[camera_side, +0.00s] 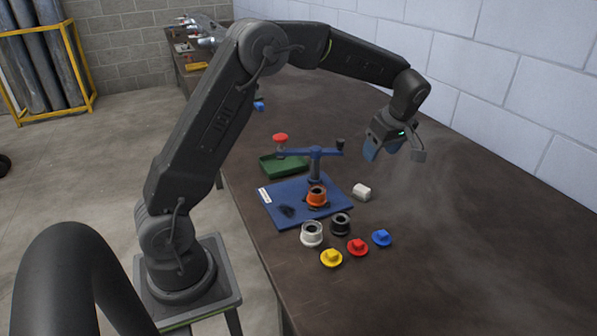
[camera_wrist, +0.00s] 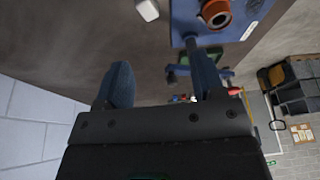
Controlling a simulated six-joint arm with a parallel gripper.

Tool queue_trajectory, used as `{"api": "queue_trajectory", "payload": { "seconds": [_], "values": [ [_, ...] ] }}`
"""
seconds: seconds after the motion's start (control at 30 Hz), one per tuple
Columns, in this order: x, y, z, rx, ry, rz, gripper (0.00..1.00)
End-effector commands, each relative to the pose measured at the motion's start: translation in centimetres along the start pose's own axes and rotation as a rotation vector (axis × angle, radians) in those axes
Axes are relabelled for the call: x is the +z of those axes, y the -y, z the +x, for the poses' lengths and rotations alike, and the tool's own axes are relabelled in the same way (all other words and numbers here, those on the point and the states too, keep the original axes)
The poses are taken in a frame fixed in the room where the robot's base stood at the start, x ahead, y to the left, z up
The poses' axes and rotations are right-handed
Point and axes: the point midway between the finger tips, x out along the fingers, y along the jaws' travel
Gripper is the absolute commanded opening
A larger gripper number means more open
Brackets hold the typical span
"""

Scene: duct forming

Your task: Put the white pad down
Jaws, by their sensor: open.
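The white pad (camera_side: 361,191) lies on the brown table just right of the blue mat (camera_side: 283,213). It also shows at the top of the wrist view (camera_wrist: 148,10). My gripper (camera_side: 373,152) is above the table, up from the pad and apart from it. In the wrist view my gripper (camera_wrist: 157,60) has its two blue fingers spread with nothing between them.
On the mat stand a blue post with a crossarm (camera_side: 316,160) and an orange ring (camera_side: 317,196). A green tray (camera_side: 284,166) is behind. White (camera_side: 312,234) and black (camera_side: 340,224) rings and yellow, red and blue knobbed discs (camera_side: 357,247) lie in front. The right side is clear.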

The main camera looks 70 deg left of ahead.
Motion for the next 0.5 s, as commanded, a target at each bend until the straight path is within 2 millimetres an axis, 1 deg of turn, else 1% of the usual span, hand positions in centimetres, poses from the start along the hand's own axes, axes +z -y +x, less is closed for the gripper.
{"api": "queue_trajectory", "payload": {
  "seconds": [0.03, 0.1, 0.17, 0.2, 0.27, 0.3, 0.33, 0.37, 0.4, 0.47, 0.5],
  "values": [
    [0.1, 1.8, -2.4, 0.040, 0.019, 0.093, 0.63],
    [0.4, 4.2, -4.8, 0.091, 0.040, 0.234, 0.63],
    [0.7, 6.4, -6.6, 0.137, 0.053, 0.355, 0.63],
    [0.9, 7.9, -7.6, 0.170, 0.059, 0.434, 0.63],
    [1.3, 10.3, -8.9, 0.219, 0.063, 0.553, 0.63],
    [1.6, 11.9, -9.7, 0.253, 0.062, 0.633, 0.63],
    [1.8, 13.1, -10.2, 0.280, 0.060, 0.691, 0.63],
    [2.0, 14.3, -10.6, 0.306, 0.056, 0.750, 0.63],
    [2.3, 16.0, -11.0, 0.342, 0.049, 0.827, 0.63],
    [2.8, 18.4, -11.4, 0.395, 0.033, 0.942, 0.63],
    [3.1, 20.0, -11.6, 0.432, 0.020, 1.017, 0.63]
  ]
}}
